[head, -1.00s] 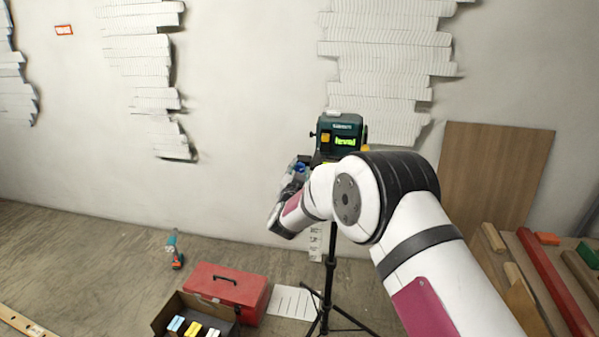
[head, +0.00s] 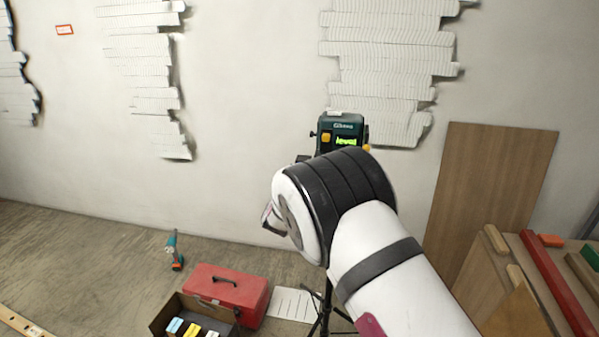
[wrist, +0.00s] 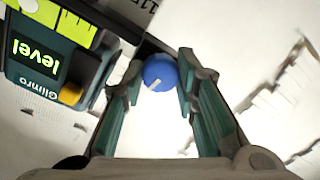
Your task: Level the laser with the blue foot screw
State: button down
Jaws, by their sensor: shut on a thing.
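The laser (head: 341,128) is a dark green box with a lit green display and yellow knobs, standing on a black tripod (head: 325,310) before the wall. In the wrist view the laser (wrist: 45,62) fills the left side, upside down, and its display reads "level". The blue foot screw (wrist: 158,75) is a round blue knob with a pale mark, beside the laser's body. My gripper (wrist: 161,68) is shut on it, one finger on each side. In the head view my arm hides the gripper and the screw.
A yellow-green vial strip (wrist: 75,25) shows beside the laser. On the floor are a red toolbox (head: 228,290), an open box (head: 165,318) of coloured items and a drill (head: 174,250). A wooden board (head: 490,190) leans on the wall at right.

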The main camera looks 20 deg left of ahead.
jog(key=n, duration=0.8)
jog(key=shift+s+a+f+h+b, duration=0.1)
jog(key=shift+f+h+b, duration=0.05)
jog(key=shift+h+b, duration=0.2)
jog(key=shift+n, duration=0.4)
jog(key=c, duration=1.2)
grip_release()
jog(key=shift+c, duration=0.2)
jog(key=f+v, duration=0.1)
jog(key=v, duration=1.1)
jog(key=shift+r, duration=0.3)
